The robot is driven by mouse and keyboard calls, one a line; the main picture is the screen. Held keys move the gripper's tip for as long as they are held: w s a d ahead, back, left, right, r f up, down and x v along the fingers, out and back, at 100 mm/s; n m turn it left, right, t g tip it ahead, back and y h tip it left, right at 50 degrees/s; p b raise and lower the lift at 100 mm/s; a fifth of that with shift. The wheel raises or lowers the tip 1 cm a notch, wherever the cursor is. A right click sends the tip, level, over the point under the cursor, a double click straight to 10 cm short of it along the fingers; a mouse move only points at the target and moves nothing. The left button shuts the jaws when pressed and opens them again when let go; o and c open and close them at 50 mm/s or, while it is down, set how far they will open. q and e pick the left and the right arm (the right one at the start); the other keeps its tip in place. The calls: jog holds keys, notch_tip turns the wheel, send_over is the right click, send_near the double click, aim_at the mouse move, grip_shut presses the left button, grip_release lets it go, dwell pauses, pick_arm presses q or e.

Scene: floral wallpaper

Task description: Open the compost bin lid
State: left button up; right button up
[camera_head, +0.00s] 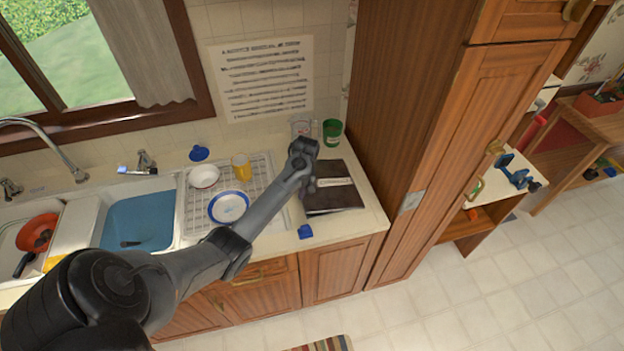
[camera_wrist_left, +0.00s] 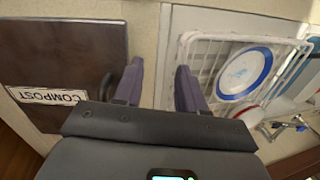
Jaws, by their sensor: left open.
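The compost bin lid (camera_head: 345,197) is a dark flat panel lying flat in the counter at its right end. It carries a white label (camera_head: 336,182), which reads COMPOST upside down in the wrist view (camera_wrist_left: 47,96). The lid (camera_wrist_left: 60,55) fills the left of the wrist view and looks closed. My left gripper (camera_head: 308,187) is over the lid's left edge in the head view. In the wrist view its two fingers (camera_wrist_left: 158,86) are apart with only counter between them, and the left finger is beside the lid's edge. My right gripper is not in view.
A white dish rack (camera_head: 262,172) with a plate (camera_head: 229,207), a bowl (camera_head: 204,176) and a yellow cup (camera_head: 241,167) stands left of the lid. A green cup (camera_head: 332,131) is behind it. A tall wooden cabinet (camera_head: 430,130) rises close on the right.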

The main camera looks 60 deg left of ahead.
pick_arm(q)
jog(key=w+a+r+n+t+b, duration=0.1)
jog(key=w+a+r, duration=0.1)
jog(key=w+r, duration=0.2)
jog(key=w+a+r+t+b, duration=0.1)
jog(key=w+a+r, duration=0.2)
jog(key=w+r, duration=0.2)
jog(key=shift+h, duration=0.3)
jog(key=f, duration=0.8)
jog(key=shift+s+d+f, duration=0.15)
jog(key=shift+d+f, duration=0.05)
jog(key=shift+f, duration=1.1)
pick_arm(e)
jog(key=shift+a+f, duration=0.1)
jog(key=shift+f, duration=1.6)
pick_arm(q)
grip_shut()
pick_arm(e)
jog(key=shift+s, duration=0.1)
